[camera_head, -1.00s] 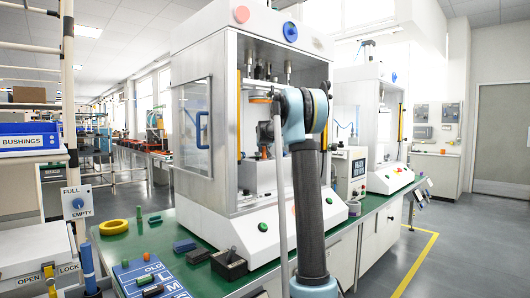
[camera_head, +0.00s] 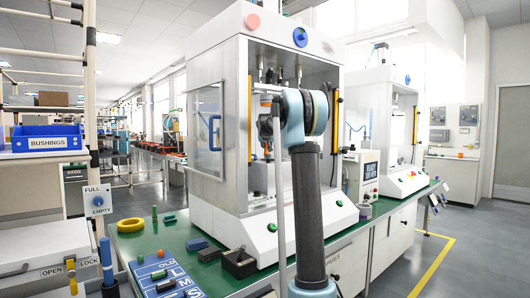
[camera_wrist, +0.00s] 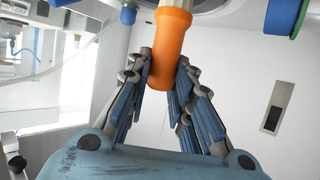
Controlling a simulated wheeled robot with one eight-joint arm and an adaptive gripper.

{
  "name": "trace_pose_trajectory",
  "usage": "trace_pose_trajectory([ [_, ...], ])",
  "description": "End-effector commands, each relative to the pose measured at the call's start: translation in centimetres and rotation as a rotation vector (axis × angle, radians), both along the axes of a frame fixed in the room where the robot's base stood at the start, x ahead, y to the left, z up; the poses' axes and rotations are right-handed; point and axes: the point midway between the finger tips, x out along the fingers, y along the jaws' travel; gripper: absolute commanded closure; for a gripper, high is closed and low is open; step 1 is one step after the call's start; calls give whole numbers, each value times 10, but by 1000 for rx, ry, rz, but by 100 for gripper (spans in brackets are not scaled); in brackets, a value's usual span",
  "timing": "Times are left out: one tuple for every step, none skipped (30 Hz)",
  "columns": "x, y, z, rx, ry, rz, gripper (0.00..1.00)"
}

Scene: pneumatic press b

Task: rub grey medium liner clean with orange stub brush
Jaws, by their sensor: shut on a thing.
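In the wrist view, my gripper (camera_wrist: 166,72) is shut on the orange handle of the stub brush (camera_wrist: 171,38), which points up and away from the fingers. The brush's far end meets a pale grey round part (camera_wrist: 207,9) at the top edge; I cannot tell whether they touch, or whether this is the grey medium liner. In the head view, my arm reaches into the open front of the white press (camera_head: 217,180), and its forearm hides much of the working space. No liner can be clearly made out there.
The green bench (camera_head: 150,243) holds a yellow ring (camera_head: 131,225), a blue block (camera_head: 197,244), a dark open box (camera_head: 239,264) and a blue board (camera_head: 165,280) marked OLD. In the wrist view, a blue-and-green cylinder (camera_wrist: 285,15) hangs close at right.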

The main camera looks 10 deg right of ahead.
Motion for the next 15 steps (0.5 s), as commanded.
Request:
trace_pose_trajectory([
  [0,-1,5,0,0,-1,100],
  [0,-2,8,0,0,-2,100],
  [0,-3,11,0,0,-2,100],
  [0,-3,14,0,0,-3,100],
  [0,-4,17,0,0,-3,100],
  [0,-4,20,-1,0,-4,100],
  [0,-5,23,0,0,-4,100],
  [0,-5,26,0,0,-4,100],
  [0,-6,29,0,0,-5,100],
  [0,-6,31,0,0,-5,100],
  [0,-6,32,0,0,-5,100],
  [0,-7,34,0,0,-5,100],
  [0,-7,34,0,0,-5,100],
  [0,-7,35,0,0,-5,100],
  [0,-7,35,0,0,-5,100],
])
